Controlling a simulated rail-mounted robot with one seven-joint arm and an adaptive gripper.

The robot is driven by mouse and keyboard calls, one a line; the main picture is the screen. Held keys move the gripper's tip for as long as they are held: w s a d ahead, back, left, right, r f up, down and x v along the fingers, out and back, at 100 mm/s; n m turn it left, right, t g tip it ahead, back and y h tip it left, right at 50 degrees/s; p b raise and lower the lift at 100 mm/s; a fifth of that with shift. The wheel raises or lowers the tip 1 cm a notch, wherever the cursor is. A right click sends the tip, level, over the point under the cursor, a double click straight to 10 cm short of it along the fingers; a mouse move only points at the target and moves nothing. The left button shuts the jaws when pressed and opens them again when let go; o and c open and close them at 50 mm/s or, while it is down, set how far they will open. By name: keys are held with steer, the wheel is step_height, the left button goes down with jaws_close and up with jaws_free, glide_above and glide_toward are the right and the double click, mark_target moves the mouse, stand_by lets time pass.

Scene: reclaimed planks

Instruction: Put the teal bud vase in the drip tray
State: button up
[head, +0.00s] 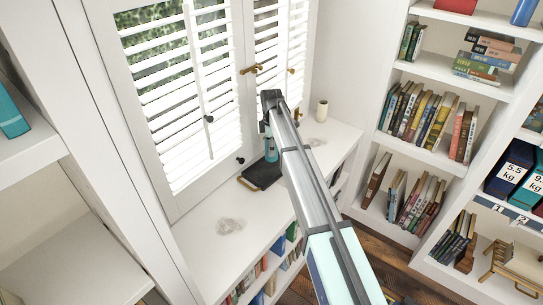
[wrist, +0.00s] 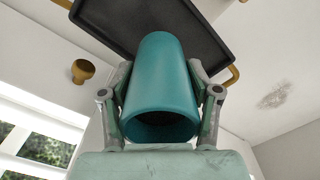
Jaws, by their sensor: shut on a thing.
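The teal bud vase (wrist: 160,75) is between the two fingers of my gripper (wrist: 160,104), which is shut on it. Its dark open mouth faces the wrist camera. In the head view the vase (head: 271,152) shows below my gripper (head: 268,132), partly hidden by my arm. The black drip tray (wrist: 112,32) with brass handles lies beyond the vase in the wrist view. In the head view the tray (head: 262,178) lies on the white ledge, just below the vase in the picture. I cannot tell whether the vase touches it.
The white ledge (head: 200,255) runs under a shuttered window (head: 165,90). Bookshelves (head: 440,85) stand at the right.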

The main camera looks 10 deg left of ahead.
steer(key=shift+f+p, duration=0.35)
steer(key=shift+f, duration=2.25)
steer(key=shift+f, duration=0.1)
steer(key=o, duration=1.3)
step_height(320, 180, up, 12)
steer(key=shift+r+b, duration=0.15)
steer(key=shift+b, duration=0.9)
